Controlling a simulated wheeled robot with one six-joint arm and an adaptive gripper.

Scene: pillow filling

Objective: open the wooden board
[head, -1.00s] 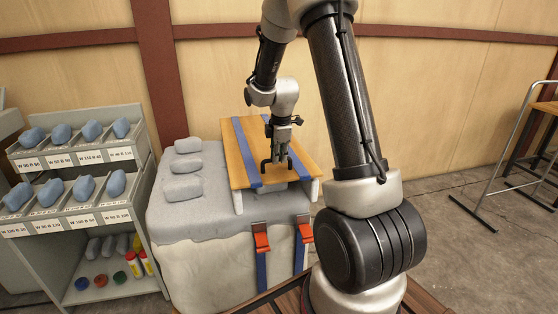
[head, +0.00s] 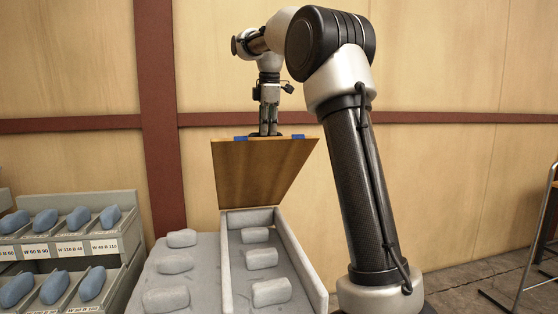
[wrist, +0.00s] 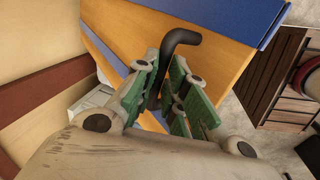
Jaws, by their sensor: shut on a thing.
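The wooden board (head: 262,170) is raised and tilted up at the far end of a grey open box (head: 226,275), its underside facing me. Blue straps (head: 240,139) show at its top edge. My gripper (head: 268,132) is at the board's top edge, pointing down. In the wrist view the gripper (wrist: 172,92) has its green-padded fingers closed around a black handle (wrist: 181,38) on the board's wooden face (wrist: 212,50). In the head view the handle is hidden behind the board.
Grey pads (head: 262,258) lie inside the box, and more grey pads (head: 175,264) lie on the grey surface at its left. A shelf unit (head: 75,240) with blue pads in labelled bins stands at the left. A metal frame (head: 522,265) stands at the right.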

